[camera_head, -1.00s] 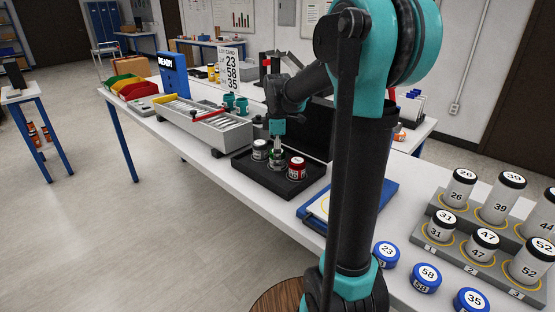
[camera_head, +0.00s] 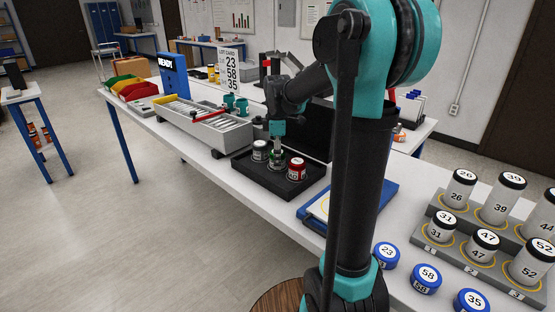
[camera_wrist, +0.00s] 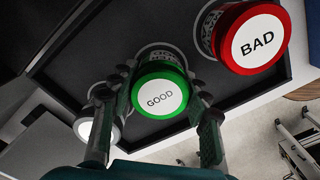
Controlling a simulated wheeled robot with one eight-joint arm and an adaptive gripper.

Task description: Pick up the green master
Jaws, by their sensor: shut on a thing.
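The green master is a cylinder with a green cap and a white label reading GOOD (camera_wrist: 160,95), in the middle of the wrist view. My gripper (camera_wrist: 163,88) has one finger on each side of it and is shut on it. In the head view my gripper (camera_head: 277,150) points down over the black tray, and the green master (camera_head: 273,163) is mostly hidden behind it. I cannot tell whether the master is clear of its place in the tray.
The black tray (camera_head: 285,188) also holds a red-capped master labelled BAD (camera_wrist: 255,40) close on the right and a black-and-white one (camera_head: 260,150) on the left. A conveyor (camera_head: 190,125) stands left, a blue board (camera_head: 375,193) right. Numbered cylinders and blue caps (camera_head: 426,279) lie front right.

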